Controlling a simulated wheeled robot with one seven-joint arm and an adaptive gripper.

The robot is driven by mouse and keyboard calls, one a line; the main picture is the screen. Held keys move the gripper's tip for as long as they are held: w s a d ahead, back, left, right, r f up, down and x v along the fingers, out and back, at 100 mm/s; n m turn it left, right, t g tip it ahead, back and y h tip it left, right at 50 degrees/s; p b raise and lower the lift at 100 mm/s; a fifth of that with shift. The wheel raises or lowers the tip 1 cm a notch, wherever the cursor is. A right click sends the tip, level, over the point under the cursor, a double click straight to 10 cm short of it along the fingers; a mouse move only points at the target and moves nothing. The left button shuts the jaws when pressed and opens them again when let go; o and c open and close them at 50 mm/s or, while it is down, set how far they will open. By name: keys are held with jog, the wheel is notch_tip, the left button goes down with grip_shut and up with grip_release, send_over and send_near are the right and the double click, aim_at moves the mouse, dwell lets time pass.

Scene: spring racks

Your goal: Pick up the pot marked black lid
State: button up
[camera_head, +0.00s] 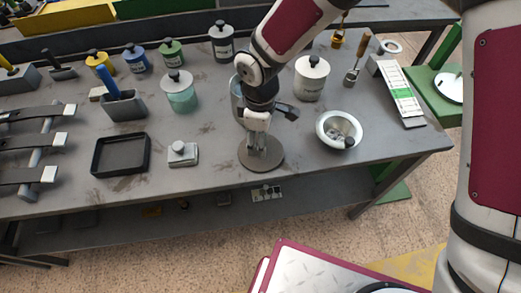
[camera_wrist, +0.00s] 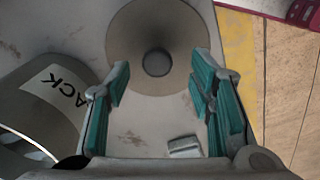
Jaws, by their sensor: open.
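A grey pot (camera_wrist: 42,100) at the left of the wrist view has a white label ending in "ACK"; the rest is cut off. It seems to be the grey pot (camera_head: 237,88) mostly hidden behind my arm in the head view. My gripper (camera_head: 262,143) is open and empty, pointing down over a flat grey-brown disc (camera_head: 275,159). In the wrist view, the teal-padded fingers (camera_wrist: 160,88) stand apart. The disc (camera_wrist: 125,48) has a dark round knob or post at its middle, ahead of the gap. The pot is outside the fingers, to their left.
A white labelled pot (camera_head: 311,80) and a mortar-like bowl (camera_head: 324,123) stand to the right. A small grey box (camera_head: 182,158) and a black tray (camera_head: 97,168) are to the left. Several other lidded pots stand behind. The table's front edge is close to the disc.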

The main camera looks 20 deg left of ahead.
jog(key=shift+w+f, duration=0.15)
jog(key=shift+f, duration=1.6)
grip_shut()
jog(key=shift+r, duration=0.1)
